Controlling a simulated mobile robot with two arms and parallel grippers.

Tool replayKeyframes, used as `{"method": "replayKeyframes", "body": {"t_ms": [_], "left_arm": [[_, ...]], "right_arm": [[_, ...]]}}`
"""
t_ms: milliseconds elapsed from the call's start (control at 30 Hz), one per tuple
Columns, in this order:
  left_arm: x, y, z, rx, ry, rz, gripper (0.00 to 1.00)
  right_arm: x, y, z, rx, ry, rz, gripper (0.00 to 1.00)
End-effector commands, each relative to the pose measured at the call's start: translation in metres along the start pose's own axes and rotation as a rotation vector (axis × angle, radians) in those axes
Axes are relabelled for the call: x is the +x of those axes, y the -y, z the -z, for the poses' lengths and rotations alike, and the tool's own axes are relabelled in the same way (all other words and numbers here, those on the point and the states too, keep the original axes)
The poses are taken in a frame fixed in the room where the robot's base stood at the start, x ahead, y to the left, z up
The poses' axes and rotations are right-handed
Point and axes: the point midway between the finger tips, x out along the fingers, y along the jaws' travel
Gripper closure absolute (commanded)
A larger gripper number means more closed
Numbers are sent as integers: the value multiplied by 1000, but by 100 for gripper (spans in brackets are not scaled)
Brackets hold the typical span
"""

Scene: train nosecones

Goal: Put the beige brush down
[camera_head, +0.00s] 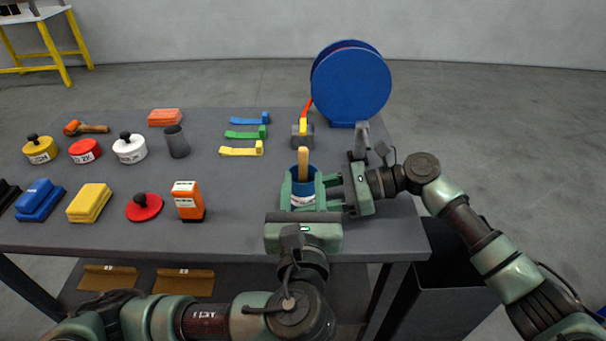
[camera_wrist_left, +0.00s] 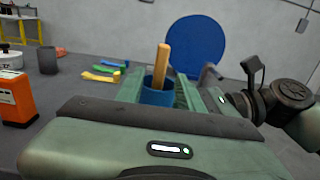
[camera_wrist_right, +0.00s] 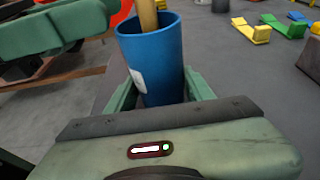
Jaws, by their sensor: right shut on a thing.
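The beige brush (camera_head: 303,162) shows only as an upright handle rising out of a blue cup (camera_head: 304,187); its lower end is hidden inside. The handle also shows in the left wrist view (camera_wrist_left: 162,66) and the right wrist view (camera_wrist_right: 148,14). My right gripper (camera_head: 322,188) comes from the right and is shut on the blue cup (camera_wrist_right: 152,58). My left gripper (camera_head: 302,180) comes from the front; its fingers are apart on either side of the cup, below the handle's top. It is not closed on the handle.
Behind the cup stand a grey block with a yellow-red handle (camera_head: 303,130) and a large blue disc (camera_head: 350,84). Coloured clips (camera_head: 245,134) lie left of them. An orange box (camera_head: 188,201) stands at left. The table (camera_head: 238,188) is clear between box and cup.

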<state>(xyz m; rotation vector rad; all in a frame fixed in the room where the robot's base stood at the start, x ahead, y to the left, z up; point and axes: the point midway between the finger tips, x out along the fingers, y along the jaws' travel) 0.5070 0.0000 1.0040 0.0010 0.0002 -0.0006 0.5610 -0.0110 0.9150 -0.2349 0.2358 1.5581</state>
Motion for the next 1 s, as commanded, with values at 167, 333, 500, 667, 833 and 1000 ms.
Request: {"method": "replayKeyframes", "body": {"t_ms": [167, 333, 500, 667, 833, 1000], "left_arm": [[-42, 1, 1, -4, -5, 3, 63], [-72, 1, 1, -3, -4, 3, 63], [-88, 1, 0, -1, -2, 2, 63], [-91, 0, 0, -1, -2, 0, 63], [-91, 0, 0, -1, -1, 0, 63], [-90, 0, 0, -1, -1, 0, 63]], "right_arm": [[0, 0, 0, 0, 0, 0, 70], [0, 0, 0, 0, 0, 0, 70], [0, 0, 0, 0, 0, 0, 70], [0, 0, 0, 0, 0, 0, 70], [0, 0, 0, 0, 0, 0, 70], [0, 0, 0, 0, 0, 0, 28]]}}
